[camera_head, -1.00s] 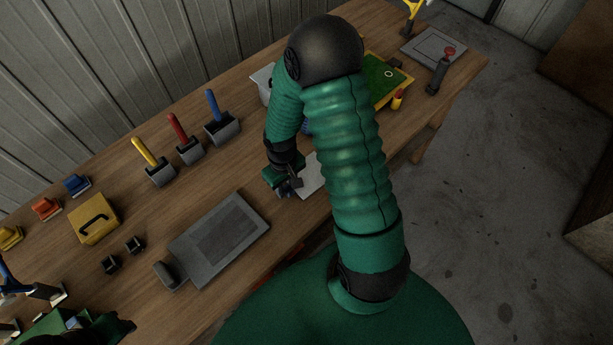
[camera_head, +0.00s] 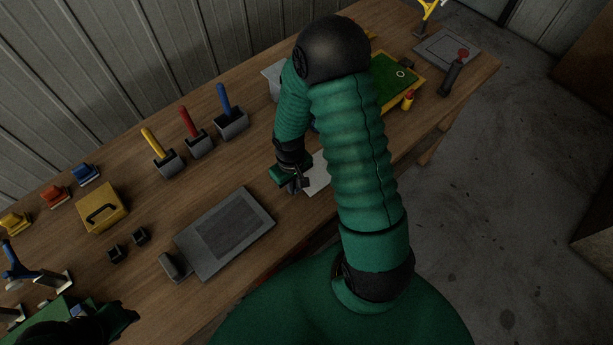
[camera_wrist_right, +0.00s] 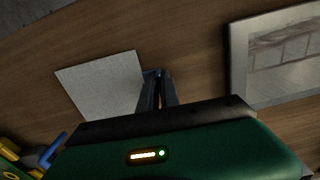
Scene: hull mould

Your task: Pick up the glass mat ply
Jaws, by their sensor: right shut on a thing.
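The glass mat ply (camera_head: 317,178) is a pale, square sheet on the wooden bench, partly hidden behind my right arm in the head view. In the right wrist view the ply (camera_wrist_right: 100,84) shows nearly whole, left of the fingers. My right gripper (camera_head: 294,187) is at the ply's left edge. In the right wrist view its fingers (camera_wrist_right: 154,78) are close together at the sheet's corner by a small blue piece, shut on the ply. A dark green part of my left arm shows at the bottom left; its jaws are not clear.
A grey board (camera_head: 225,235) with a darker panel lies left of the ply. Bins with yellow, red and blue handles (camera_head: 230,122) stand behind. A yellow case (camera_head: 102,207) is farther left, a green tray (camera_head: 392,85) beyond my right arm. Bare bench surrounds the ply.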

